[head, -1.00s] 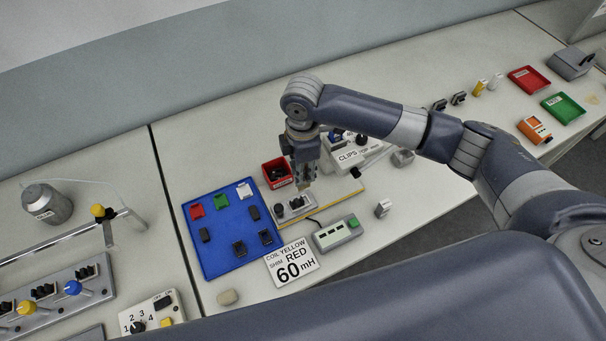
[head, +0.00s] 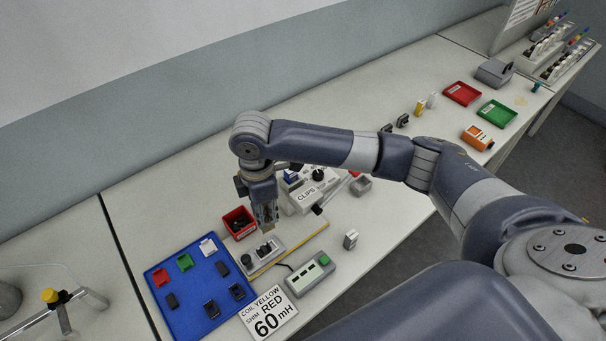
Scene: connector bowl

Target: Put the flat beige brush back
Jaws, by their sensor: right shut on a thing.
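My right gripper (head: 265,226) points down, shut on a small beige piece (head: 268,229) that shows at its fingertips. It looks like the flat beige brush, but the fingers hide most of it. The gripper is just above or behind a grey fixture with dark parts (head: 262,249) on a yellow-edged board (head: 312,234). I cannot tell whether the piece touches the fixture. My left gripper is out of view.
A red bin (head: 238,222) stands close left of the gripper, and the CLIPS box (head: 303,198) close right. A blue mat (head: 190,308) with small parts, a grey-green device (head: 311,274) and a sign card (head: 268,313) lie in front.

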